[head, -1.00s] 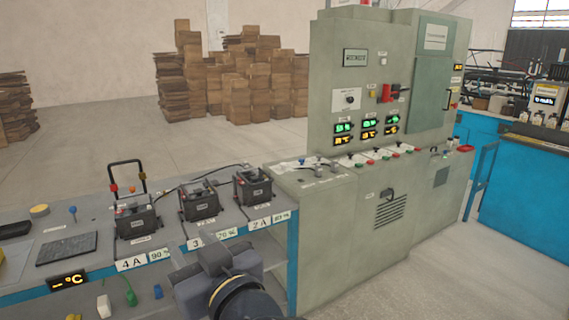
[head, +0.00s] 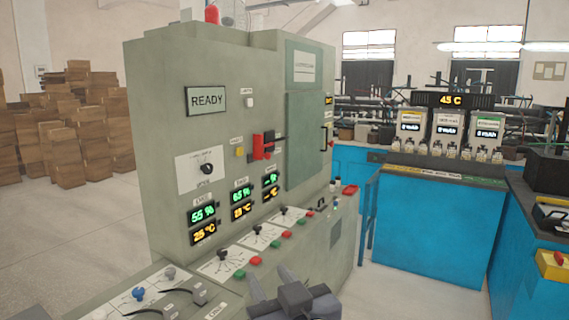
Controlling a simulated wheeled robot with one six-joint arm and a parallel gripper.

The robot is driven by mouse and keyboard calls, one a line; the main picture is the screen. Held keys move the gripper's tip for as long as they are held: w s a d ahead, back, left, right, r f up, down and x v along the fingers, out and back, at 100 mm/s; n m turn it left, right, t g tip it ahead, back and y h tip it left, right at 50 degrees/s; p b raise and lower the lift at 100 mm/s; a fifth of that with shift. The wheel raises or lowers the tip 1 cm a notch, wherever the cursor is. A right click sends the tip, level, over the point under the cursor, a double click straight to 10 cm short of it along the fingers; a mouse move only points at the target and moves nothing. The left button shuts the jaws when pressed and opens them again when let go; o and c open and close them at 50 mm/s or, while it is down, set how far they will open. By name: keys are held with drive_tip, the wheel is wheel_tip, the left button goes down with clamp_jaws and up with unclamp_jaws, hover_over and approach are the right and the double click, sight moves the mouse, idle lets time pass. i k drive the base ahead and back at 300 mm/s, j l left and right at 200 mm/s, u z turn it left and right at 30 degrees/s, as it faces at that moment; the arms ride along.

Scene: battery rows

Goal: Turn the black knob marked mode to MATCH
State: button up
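A black knob (head: 206,169) sits on a white plate (head: 186,168) on the upright face of the grey-green cabinet. Small lettering is printed above and below it, too small to read surely, and so is the exact way the knob points. Other dark knobs (head: 222,254) sit on white plates along the sloping desk below. My gripper (head: 290,285) is at the bottom edge of the head view, in front of the desk and apart from the knob.
A display (head: 206,101) reads READY. A red switch handle (head: 262,147) sticks out right of the knob. Green and yellow readouts (head: 203,215) sit below it. Red and green buttons line the desk. A blue bench (head: 430,215) stands to the right, with clear floor between.

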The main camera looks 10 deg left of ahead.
sight(207, 168)
drive_tip(key=i+l+z, duration=0.2)
drive_tip(key=i, duration=1.15)
drive_tip(key=i+j+u, duration=0.2)
drive_tip(key=u, duration=0.25)
drive_tip(key=i+u, duration=0.75)
drive_tip(key=u, duration=0.15)
